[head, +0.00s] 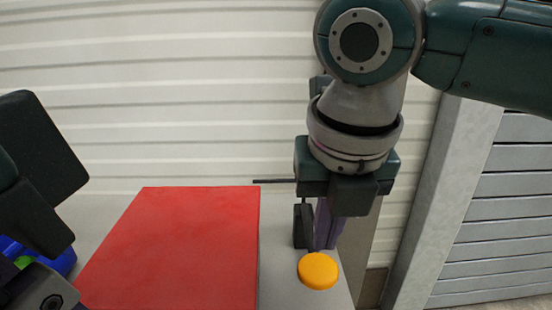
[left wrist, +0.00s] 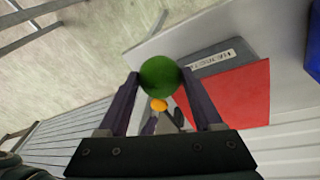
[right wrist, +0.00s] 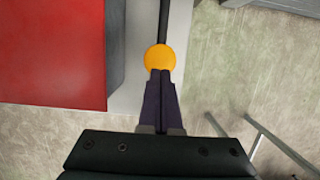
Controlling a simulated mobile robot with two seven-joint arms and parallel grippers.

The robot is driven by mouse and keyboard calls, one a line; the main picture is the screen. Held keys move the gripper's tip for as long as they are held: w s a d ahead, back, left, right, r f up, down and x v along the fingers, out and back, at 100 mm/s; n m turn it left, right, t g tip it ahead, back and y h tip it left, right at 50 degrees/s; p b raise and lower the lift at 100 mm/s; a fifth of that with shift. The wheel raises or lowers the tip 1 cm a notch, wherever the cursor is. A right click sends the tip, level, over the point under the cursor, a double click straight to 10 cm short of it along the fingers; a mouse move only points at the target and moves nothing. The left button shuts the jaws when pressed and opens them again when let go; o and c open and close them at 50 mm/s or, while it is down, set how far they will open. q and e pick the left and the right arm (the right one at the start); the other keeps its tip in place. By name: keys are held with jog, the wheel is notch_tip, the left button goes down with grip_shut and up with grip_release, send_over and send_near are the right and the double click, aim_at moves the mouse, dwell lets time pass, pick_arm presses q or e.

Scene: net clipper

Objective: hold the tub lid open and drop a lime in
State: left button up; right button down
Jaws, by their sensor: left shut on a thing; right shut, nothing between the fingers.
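The tub's red lid (head: 180,250) is a broad flat panel at the lower left of the head view. In the left wrist view the tub's dark grey wall (left wrist: 205,63) carries a white label beside the red. An orange round knob (head: 318,271) sits right of the lid; in the right wrist view a black bar runs from it. My right gripper (right wrist: 160,75) is shut and empty, its fingertips at the knob; I cannot tell whether they press on it. My left gripper (left wrist: 160,80) is shut on a green lime (left wrist: 160,70), held in the air.
A blue container (head: 62,262) with something green in it is partly hidden behind my left arm. The pale table (head: 280,285) shows a narrow free strip between lid and knob. A ribbed wall (head: 150,120) stands behind. A metal frame (right wrist: 280,140) stands on the floor.

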aim_at(320, 271)
jog(key=shift+x, duration=0.85)
jog(key=shift+f, duration=0.1)
jog(key=shift+x, duration=1.15)
jog(key=shift+w+f, duration=0.1)
jog(key=shift+f, duration=0.3)
jog(key=shift+s+x, duration=0.2)
jog(key=shift+x, duration=0.65)
jog(key=shift+s+x, duration=0.2)
jog(key=shift+x, duration=0.65)
jog(key=shift+f, duration=0.1)
